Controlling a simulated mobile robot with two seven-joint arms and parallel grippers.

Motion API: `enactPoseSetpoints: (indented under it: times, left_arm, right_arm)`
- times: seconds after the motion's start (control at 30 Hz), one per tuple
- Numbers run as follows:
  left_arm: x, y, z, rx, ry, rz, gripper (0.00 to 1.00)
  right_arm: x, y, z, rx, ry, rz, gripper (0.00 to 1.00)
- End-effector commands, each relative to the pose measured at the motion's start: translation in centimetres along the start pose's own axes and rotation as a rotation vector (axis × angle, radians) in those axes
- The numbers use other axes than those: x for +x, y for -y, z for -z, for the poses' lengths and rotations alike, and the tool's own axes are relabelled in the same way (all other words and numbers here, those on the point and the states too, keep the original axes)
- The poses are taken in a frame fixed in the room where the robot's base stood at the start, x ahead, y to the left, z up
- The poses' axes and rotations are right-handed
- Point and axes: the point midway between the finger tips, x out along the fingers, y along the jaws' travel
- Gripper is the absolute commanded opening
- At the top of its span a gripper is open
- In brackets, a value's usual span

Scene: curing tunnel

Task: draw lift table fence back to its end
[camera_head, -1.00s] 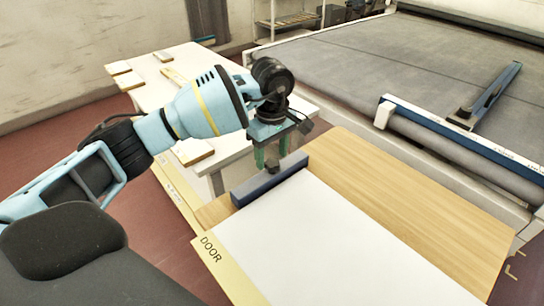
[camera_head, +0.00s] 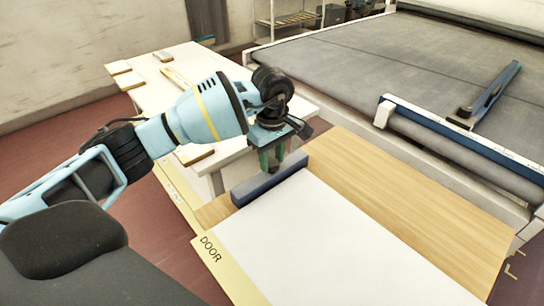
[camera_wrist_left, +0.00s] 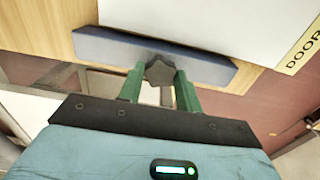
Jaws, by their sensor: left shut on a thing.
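The lift table fence (camera_head: 262,188) is a blue-grey bar lying across the wood-coloured table top (camera_head: 370,185), along the edge of a white door panel (camera_head: 330,245). In the left wrist view the fence (camera_wrist_left: 205,66) runs across the upper part, with a dark star-shaped knob (camera_wrist_left: 159,71) at its middle. My left gripper (camera_head: 271,165) is over the fence from behind. Its green fingers (camera_wrist_left: 160,82) are shut on the knob, one on each side. My right gripper is not in view.
A white table (camera_head: 150,85) with small wooden pieces stands behind my left arm. The wide grey bed (camera_head: 380,60) of a machine lies at the back right, with a blue bar (camera_head: 490,95) on it. Red floor shows at the left.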

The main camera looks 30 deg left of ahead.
Motion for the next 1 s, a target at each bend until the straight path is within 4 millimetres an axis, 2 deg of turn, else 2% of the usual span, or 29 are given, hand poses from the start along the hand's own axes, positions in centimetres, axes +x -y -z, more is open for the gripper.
enactPoseSetpoints:
  times: [0.13, 0.33, 0.6, 0.63, 0.77, 1.0]
  left_arm:
    - [0.1, 0.0, 1.0, -0.003, -0.001, 0.001, 0.0]
    - [0.1, 0.0, 3.9, -0.004, -0.001, 0.001, 0.0]
    - [-0.1, 0.0, 4.2, -0.005, -0.005, -0.001, 0.0]
    - [-0.1, 0.0, 4.2, -0.005, -0.005, -0.001, 0.38]
    - [-0.1, 0.0, 4.1, -0.004, -0.003, 0.0, 0.55]
    - [0.0, 0.0, 4.0, -0.001, -0.001, 0.0, 0.56]
  right_arm:
    - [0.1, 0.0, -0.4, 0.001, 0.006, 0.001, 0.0]
    - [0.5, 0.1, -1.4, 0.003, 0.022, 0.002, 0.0]
    - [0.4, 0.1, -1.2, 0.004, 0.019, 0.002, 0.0]
    - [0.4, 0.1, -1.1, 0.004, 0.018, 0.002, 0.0]
    - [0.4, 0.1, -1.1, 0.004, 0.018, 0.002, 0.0]
    - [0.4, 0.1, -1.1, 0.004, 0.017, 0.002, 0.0]
